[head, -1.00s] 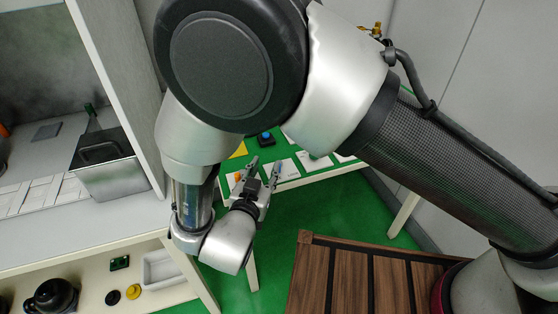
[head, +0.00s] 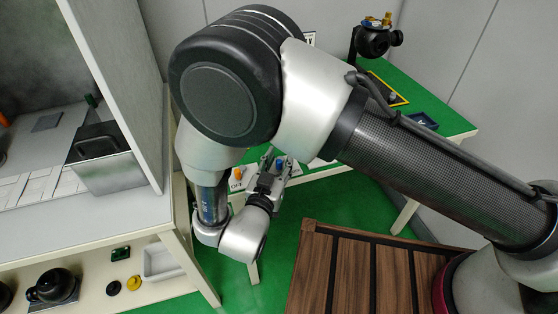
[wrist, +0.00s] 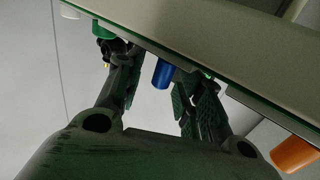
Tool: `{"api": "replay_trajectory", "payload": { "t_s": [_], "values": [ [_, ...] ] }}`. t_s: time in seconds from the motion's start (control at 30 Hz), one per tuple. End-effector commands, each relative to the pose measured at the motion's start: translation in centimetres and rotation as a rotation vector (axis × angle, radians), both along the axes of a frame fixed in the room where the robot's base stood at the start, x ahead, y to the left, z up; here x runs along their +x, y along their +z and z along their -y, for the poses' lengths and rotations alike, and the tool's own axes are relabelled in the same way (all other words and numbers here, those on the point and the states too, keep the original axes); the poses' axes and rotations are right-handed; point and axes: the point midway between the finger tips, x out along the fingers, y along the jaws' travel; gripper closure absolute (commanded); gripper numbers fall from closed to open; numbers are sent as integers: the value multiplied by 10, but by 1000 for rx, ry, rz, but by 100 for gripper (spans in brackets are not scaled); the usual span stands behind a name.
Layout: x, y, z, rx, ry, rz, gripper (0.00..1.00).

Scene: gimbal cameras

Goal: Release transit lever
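A green-topped table's front edge carries coloured levers or knobs. A blue one (head: 280,163) and an orange one (head: 238,174) show in the head view; I cannot read which is the transit lever. My gripper (head: 270,158) is at this front edge, by the blue one. In the wrist view my gripper (wrist: 160,85) has its two fingers apart. The blue cylinder (wrist: 163,74) shows between them with gaps on both sides, so it is not gripped. The orange one (wrist: 294,154) is at the lower right, and a green knob (wrist: 103,28) is near the left finger.
A black gimbal device (head: 375,42) stands at the far table end, near a yellow-edged plate (head: 385,90). At left are a cabinet with a metal bin (head: 108,160) and a lower shelf holding a black camera-like object (head: 48,288). A wooden slatted platform (head: 350,270) lies in front.

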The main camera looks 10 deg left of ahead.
Motion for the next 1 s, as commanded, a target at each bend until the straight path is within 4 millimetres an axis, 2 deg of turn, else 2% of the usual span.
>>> {"api": "replay_trajectory", "payload": {
  "t_s": [0.2,0.4,1.0],
  "values": [
    [1,0,0,0,1,0,63],
    [0,0,0,0,1,0,99],
    [0,0,-4,0,-111,0,100]
  ]
}}
